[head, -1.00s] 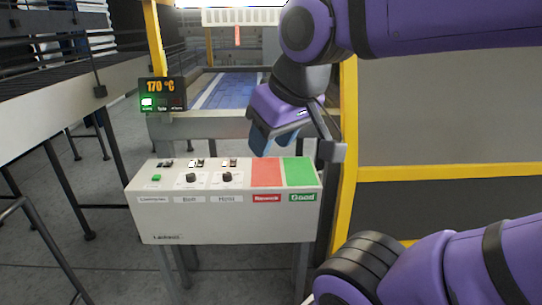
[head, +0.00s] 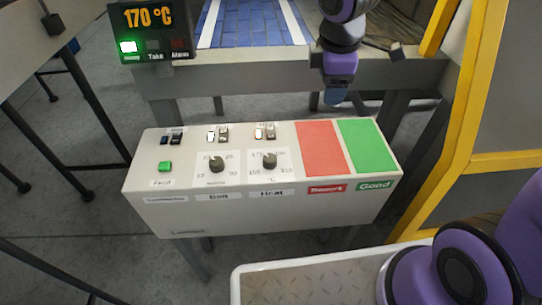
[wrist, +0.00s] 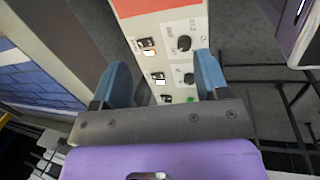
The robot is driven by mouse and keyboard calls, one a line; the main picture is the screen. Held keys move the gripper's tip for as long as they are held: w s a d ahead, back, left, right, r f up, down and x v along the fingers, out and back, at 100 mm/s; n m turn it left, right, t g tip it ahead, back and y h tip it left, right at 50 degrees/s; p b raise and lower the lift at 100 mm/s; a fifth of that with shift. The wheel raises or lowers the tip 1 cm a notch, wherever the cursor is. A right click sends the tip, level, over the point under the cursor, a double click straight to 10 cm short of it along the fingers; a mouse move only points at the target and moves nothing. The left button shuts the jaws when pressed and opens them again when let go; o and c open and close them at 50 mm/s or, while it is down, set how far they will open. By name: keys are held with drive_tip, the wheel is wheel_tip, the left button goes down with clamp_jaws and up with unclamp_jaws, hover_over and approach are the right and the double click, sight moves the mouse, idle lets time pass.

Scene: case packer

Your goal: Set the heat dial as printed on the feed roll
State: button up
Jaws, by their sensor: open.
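The heat dial (head: 269,160) is a dark knob on the grey control box, above the label Heat, with a printed scale around it. It also shows in the wrist view (wrist: 184,43). The display (head: 152,30) at upper left reads 170 °C. My gripper (head: 336,97) is above and behind the box, near the red pad. In the wrist view my gripper (wrist: 156,80) has its blue fingers spread apart with nothing between them, and the panel lies beyond them. I cannot make out a feed roll or its print.
A blue conveyor (head: 252,22) runs behind. A yellow post (head: 452,130) stands at right.

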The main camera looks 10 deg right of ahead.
drive_tip(key=w+a+f+n, duration=0.2)
drive_tip(key=a+f+n, duration=0.2)
drive_tip(key=f, duration=0.1)
drive_tip(key=n+g+y, duration=0.1)
drive_tip(key=n+g, duration=0.1)
drive_tip(key=n, duration=0.4)
approach(270, 157)
wheel_tip(270, 157, down, 9)
drive_tip(key=shift+f, duration=0.25)
drive_tip(key=c, duration=0.9)
